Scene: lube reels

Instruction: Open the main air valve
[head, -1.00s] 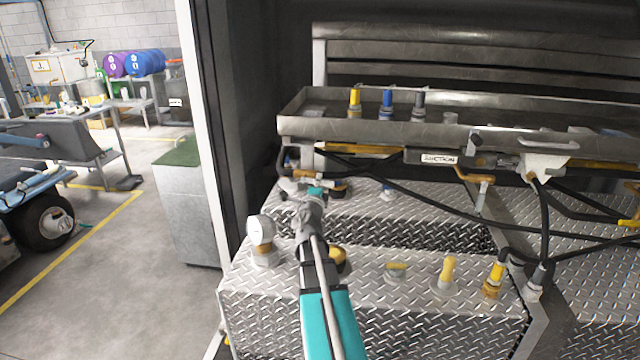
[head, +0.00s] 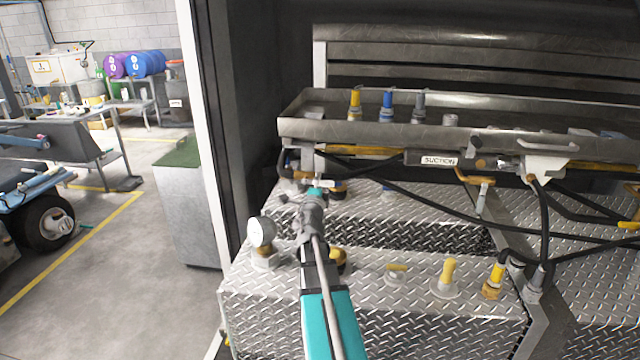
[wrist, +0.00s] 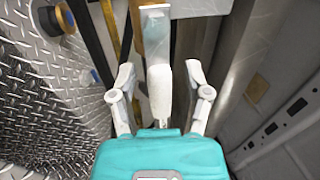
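A valve with a brass-coloured body (head: 296,173) sits under the left front corner of the steel tray in the head view. No label on it is readable, so I cannot confirm it is the main air valve. In the wrist view a pale lever (wrist: 159,95) stands between the fingers of my gripper (wrist: 160,70). A visible gap lies on each side of it, and the fingers are open. In the head view my gripper (head: 316,186) is small and close under the tray corner. My arm and wrist hide part of the valve area there.
The steel tray (head: 380,128) overhangs the area, with a "SUCTION" label (head: 439,161) and black hoses below. A dark door post is at the left. Open floor (head: 150,240) lies beyond.

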